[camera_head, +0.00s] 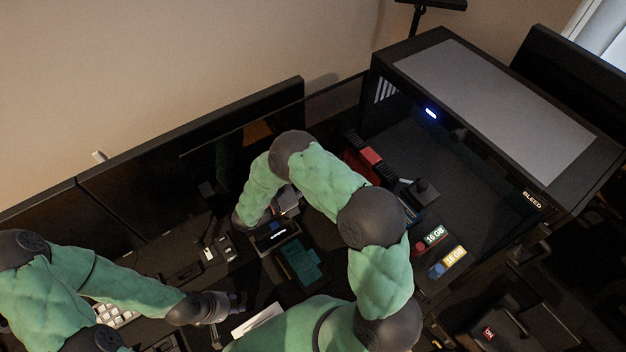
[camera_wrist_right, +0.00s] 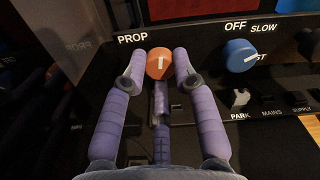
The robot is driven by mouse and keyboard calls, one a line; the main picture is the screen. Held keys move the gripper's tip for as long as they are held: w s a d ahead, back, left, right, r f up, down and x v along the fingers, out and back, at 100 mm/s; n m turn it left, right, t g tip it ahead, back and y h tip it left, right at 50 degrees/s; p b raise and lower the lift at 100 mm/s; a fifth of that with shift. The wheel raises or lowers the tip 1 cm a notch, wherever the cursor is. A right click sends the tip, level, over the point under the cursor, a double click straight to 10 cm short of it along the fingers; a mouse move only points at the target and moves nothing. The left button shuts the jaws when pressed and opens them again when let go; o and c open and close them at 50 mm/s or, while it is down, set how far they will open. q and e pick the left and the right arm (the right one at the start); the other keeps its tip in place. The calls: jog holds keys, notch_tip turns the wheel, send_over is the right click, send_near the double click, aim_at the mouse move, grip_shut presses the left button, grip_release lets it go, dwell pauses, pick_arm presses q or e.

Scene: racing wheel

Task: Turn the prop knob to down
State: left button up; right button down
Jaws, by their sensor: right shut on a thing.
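The prop knob (camera_wrist_right: 159,66) is a round orange knob under the white PROP label in the right wrist view. Its white mark stands close to upright. My right gripper (camera_wrist_right: 159,60) has a fingertip on each side of the knob and is shut on it. In the head view my right arm bends over the panel and hides the knob. My left gripper (camera_head: 238,301) is low over the desk in the head view, apart from the panel; its fingers are too dark and small to judge.
A blue knob (camera_wrist_right: 239,55) marked OFF and SLOW sits right of the prop knob. Small switches (camera_wrist_right: 240,97) are below it, by a PARK label. In the head view, a large black case (camera_head: 440,45) with a grey top stands at the right, and a dark screen (camera_head: 150,185) stands behind the desk.

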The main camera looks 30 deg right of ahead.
jog(key=shift+r+n, duration=0.1)
jog(key=shift+n, duration=0.7)
jog(key=c, duration=1)
grip_release()
jog(key=a, duration=1.2)
jog(key=shift+s, duration=0.4)
